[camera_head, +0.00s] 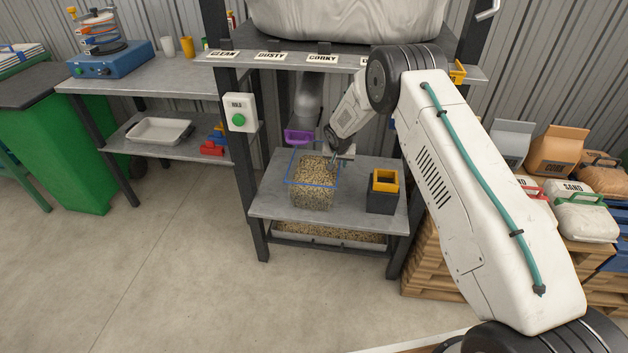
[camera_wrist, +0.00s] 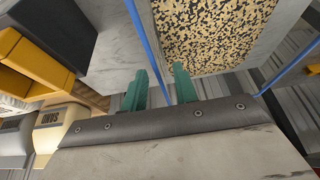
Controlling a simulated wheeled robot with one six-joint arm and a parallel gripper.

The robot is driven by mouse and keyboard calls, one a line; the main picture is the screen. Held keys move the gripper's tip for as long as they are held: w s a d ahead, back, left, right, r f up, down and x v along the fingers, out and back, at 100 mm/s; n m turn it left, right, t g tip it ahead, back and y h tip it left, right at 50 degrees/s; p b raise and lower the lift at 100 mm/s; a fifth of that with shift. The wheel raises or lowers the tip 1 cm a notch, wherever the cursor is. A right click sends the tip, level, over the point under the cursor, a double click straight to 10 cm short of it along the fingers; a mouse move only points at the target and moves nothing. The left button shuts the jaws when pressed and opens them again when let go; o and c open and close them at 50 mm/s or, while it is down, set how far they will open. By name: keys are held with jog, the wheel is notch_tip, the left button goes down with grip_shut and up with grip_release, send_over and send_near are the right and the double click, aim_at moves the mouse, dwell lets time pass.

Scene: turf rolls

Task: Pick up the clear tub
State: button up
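The clear tub (camera_head: 313,190) stands upright on the grey shelf under the hopper. It has a blue rim and is filled with tan and dark granules. In the wrist view its granules (camera_wrist: 215,35) fill the upper middle, and its blue rim (camera_wrist: 146,45) runs down between my fingers. My gripper (camera_head: 338,160) is at the tub's right rim. In the wrist view my gripper (camera_wrist: 160,72) shows two teal fingers apart, one on each side of the rim. I see gaps beside the rim, so it does not look clamped.
A black box with a yellow rim (camera_head: 383,191) stands on the shelf (camera_head: 350,210) right of the tub. A post (camera_head: 246,180) stands to the left. A tray of granules (camera_head: 330,236) lies below.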

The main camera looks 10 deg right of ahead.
jog(key=x, duration=0.4)
jog(key=shift+w+a+f, duration=0.1)
jog(key=shift+w+a, duration=0.05)
grip_shut()
dwell(1.3)
